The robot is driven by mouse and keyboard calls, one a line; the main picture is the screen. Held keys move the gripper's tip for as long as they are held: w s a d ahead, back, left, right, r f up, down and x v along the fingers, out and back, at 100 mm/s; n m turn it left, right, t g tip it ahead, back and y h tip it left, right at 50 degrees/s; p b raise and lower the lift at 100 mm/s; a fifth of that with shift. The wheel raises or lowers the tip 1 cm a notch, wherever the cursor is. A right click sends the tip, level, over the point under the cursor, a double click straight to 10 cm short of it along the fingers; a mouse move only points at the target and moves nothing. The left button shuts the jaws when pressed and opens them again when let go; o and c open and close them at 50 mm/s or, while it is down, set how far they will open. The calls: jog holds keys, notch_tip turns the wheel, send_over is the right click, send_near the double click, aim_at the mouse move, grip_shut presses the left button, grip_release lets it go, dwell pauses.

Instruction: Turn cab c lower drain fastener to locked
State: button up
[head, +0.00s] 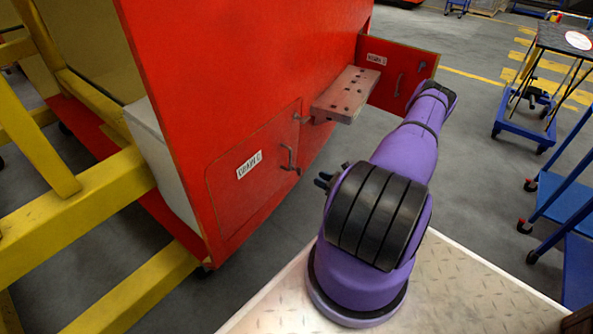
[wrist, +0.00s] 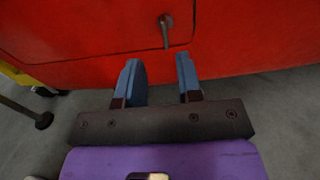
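The red cab wall carries a lower panel (head: 252,180) with a white label that seems to end in C. A dark fastener handle (head: 289,158) sits at the panel's right edge, hanging roughly downward. A small metal fastener (wrist: 166,30) hangs down near a panel seam in the wrist view, above and beyond the fingers. I cannot tell for certain which fastener this is. My gripper (wrist: 160,82) is open and empty, its two blue fingers apart below the fastener and not touching it. In the head view, the gripper's fingertips (head: 325,181) show left of my purple arm.
A small step (head: 345,94) juts from the red wall, beside an open red door (head: 397,70). A yellow frame (head: 75,205) stands at left. A blue cart (head: 523,125) and blue steps (head: 565,200) stand at right. Grey floor is clear between.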

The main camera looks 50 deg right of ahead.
aim_at(299, 171)
jog(key=shift+m+h, duration=0.3)
jog(key=shift+m, duration=0.1)
jog(key=w, duration=0.3)
jog(key=w+a+f, duration=0.1)
jog(key=w, duration=0.6)
jog(key=shift+w+a+f, duration=0.15)
jog(key=shift+a, duration=0.15)
grip_shut()
